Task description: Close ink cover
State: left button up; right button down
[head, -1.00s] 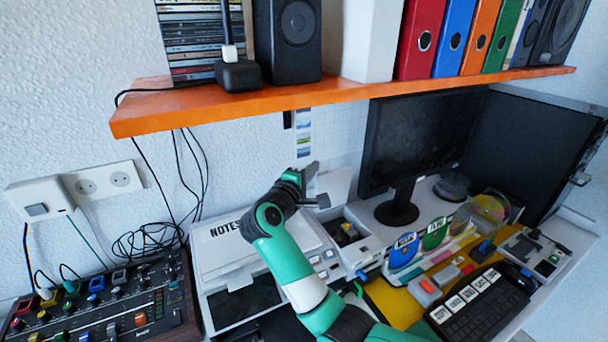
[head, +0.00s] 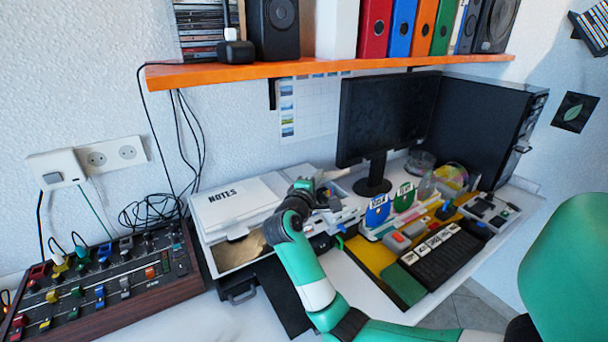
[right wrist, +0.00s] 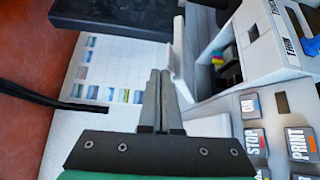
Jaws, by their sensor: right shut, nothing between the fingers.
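The white printer (head: 237,205) stands on the desk, with a lid marked NOTES. Its ink cover (right wrist: 184,62) shows in the right wrist view as a thin white panel standing open beside the ink bay. Coloured cartridge parts (right wrist: 217,60) show in the open bay. My right gripper (right wrist: 159,72) is shut and empty, just left of the cover in that view; I cannot tell whether it touches. In the head view my right gripper (head: 314,183) is over the printer's right part and hides much of the bay. My left gripper is not in view.
Printer buttons (right wrist: 255,138) lie near the bay. A monitor (head: 385,120) stands behind to the right, below the orange shelf (head: 300,68). A mixer (head: 105,290) is at the left. A keyboard (head: 447,262) and small desk items are at the right.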

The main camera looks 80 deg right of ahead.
jog(key=shift+s+a+f, duration=0.3)
jog(key=shift+s+f, duration=0.05)
jog(key=shift+f, duration=0.35)
